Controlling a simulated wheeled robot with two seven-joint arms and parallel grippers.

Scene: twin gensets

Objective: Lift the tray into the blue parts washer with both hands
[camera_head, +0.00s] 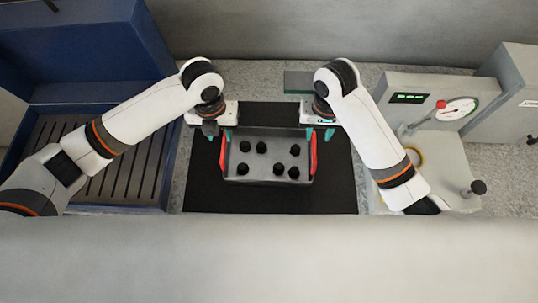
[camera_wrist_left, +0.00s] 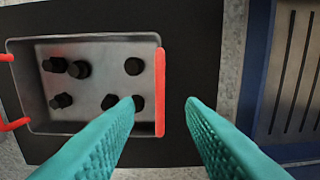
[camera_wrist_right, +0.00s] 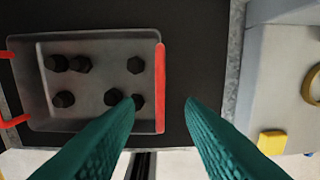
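The grey metal tray (camera_head: 268,172) lies flat on a black mat, with several black bolts standing in it. Its red handles are on the left (camera_head: 223,152) and right (camera_head: 313,153) sides. My left gripper (camera_head: 220,134) is open above the left handle; in the left wrist view, that handle (camera_wrist_left: 160,90) shows between its teal fingers. My right gripper (camera_head: 319,135) is open above the right handle, which shows between its fingers in the right wrist view (camera_wrist_right: 160,88). Neither gripper holds anything. The blue parts washer (camera_head: 172,120) stands at the left, its lid raised, with a dark slatted floor.
The black mat (camera_head: 335,190) has bare room around the tray. A green slab (camera_head: 298,82) lies behind my right gripper. My left arm crosses over the washer.

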